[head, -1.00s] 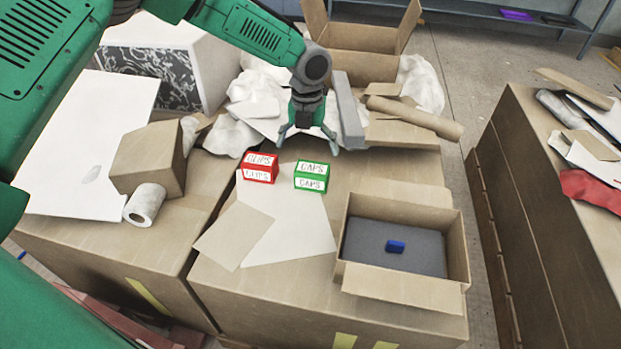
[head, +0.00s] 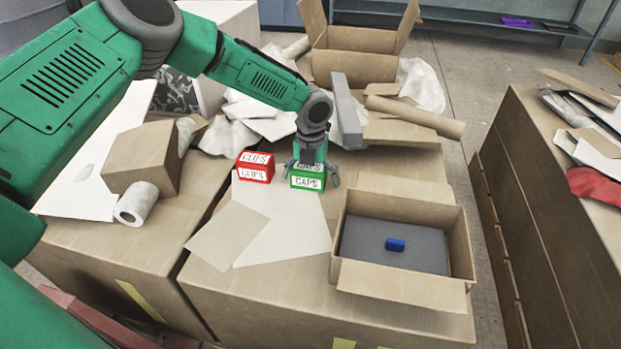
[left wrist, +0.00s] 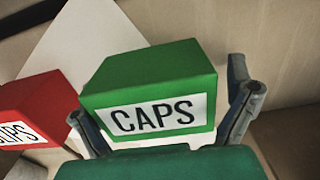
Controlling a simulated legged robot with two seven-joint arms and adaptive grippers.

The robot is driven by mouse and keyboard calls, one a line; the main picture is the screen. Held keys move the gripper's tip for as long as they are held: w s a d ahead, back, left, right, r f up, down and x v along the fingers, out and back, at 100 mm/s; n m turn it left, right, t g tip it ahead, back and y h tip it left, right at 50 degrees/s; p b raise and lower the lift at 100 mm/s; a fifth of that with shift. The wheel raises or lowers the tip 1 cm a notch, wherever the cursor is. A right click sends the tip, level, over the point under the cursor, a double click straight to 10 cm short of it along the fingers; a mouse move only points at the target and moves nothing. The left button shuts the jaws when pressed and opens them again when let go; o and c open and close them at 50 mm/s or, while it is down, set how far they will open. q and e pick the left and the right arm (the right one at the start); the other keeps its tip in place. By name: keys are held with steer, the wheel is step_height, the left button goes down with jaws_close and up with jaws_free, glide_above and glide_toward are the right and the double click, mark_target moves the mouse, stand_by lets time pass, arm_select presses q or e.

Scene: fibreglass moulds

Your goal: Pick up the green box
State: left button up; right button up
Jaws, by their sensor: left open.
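The green box (head: 308,181), labelled CAPS, stands on the cardboard surface at the edge of a white sheet. My left gripper (head: 311,178) is open right over it, with a finger at either side. In the left wrist view the green box (left wrist: 150,88) sits between the two open fingers (left wrist: 165,122). Whether the fingers touch it I cannot tell. The red box (head: 255,167), labelled CLIPS, stands just left of the green box, and part of it shows in the left wrist view (left wrist: 36,108). My right gripper is not in view.
A grey bar (head: 346,110), a cardboard tube (head: 415,117) and crumpled paper lie behind. A paper roll (head: 136,204) and a brown box (head: 143,157) are left.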

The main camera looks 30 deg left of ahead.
arm_select(q)
steer(key=c, duration=0.7)
steer(key=shift+a, duration=0.2)
steer(key=c, duration=0.5)
steer(key=shift+a+f, duration=0.1)
steer(key=shift+a, duration=0.15)
steer(key=shift+c, duration=0.3)
steer(key=shift+d, duration=0.1)
